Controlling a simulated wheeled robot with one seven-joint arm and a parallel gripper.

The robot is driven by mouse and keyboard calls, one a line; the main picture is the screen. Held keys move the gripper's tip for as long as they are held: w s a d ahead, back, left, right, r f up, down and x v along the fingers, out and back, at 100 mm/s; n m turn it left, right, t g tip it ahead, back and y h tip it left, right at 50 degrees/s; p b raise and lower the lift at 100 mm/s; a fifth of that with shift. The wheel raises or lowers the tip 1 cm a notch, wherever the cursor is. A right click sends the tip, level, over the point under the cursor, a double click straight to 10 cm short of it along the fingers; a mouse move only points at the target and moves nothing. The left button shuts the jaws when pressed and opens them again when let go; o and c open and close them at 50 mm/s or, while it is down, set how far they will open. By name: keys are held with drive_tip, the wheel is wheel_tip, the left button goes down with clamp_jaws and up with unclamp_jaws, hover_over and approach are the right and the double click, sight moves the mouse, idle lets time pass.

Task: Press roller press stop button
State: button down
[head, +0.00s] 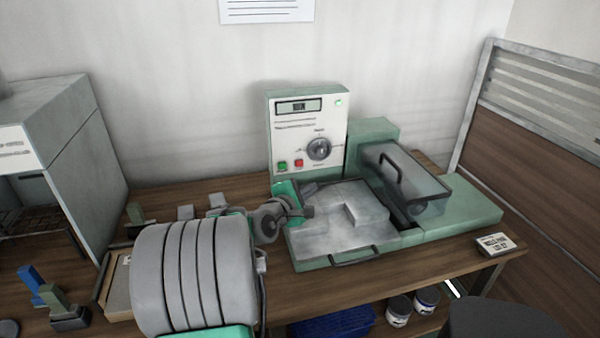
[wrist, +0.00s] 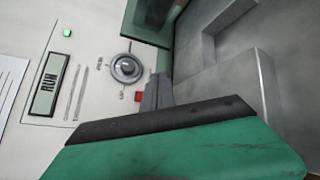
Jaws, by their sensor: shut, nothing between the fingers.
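The roller press has a pale control panel (head: 290,142) with a display (head: 298,106) that reads RUN in the wrist view (wrist: 48,84). A red button (head: 299,163) sits low on the panel, right of a green button (head: 282,167) and below a dial (head: 319,149). My gripper (head: 308,188) is just below and in front of the buttons. In the wrist view my shut, empty fingers (wrist: 157,90) appear beside the red button (wrist: 139,97) and may hide part of it. I cannot tell whether they touch it. The green button is hidden there.
A grey tray (head: 330,235) lies in front of the panel, with a clear-covered roller unit (head: 405,180) to its right. A grey cabinet (head: 75,140) stands at the left. A small sign (head: 494,245) lies at the right table edge. A green indicator (head: 338,102) glows.

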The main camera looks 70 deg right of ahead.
sight(299, 163)
drive_tip(key=shift+w+d, duration=0.1)
drive_tip(key=w+d, duration=0.1)
drive_tip(key=d, duration=0.1)
drive_tip(key=w+d+b, duration=0.1)
drive_tip(key=d, duration=0.1)
drive_tip(key=w+d, duration=0.2)
drive_tip(key=shift+d+b, duration=0.2)
drive_tip(key=shift+b, duration=0.1)
drive_tip(key=shift+w+d, duration=0.25)
drive_tip(key=shift+d, duration=0.25)
idle(1.6)
drive_tip(key=shift+w+d, duration=0.25)
drive_tip(key=shift+d, duration=0.1)
drive_tip(key=shift+w+d, duration=0.25)
drive_tip(key=shift+d, duration=0.15)
idle(0.6)
drive_tip(key=shift+s+a+p, duration=0.45)
drive_tip(key=shift+a, duration=0.3)
drive_tip(key=shift+a, duration=0.1)
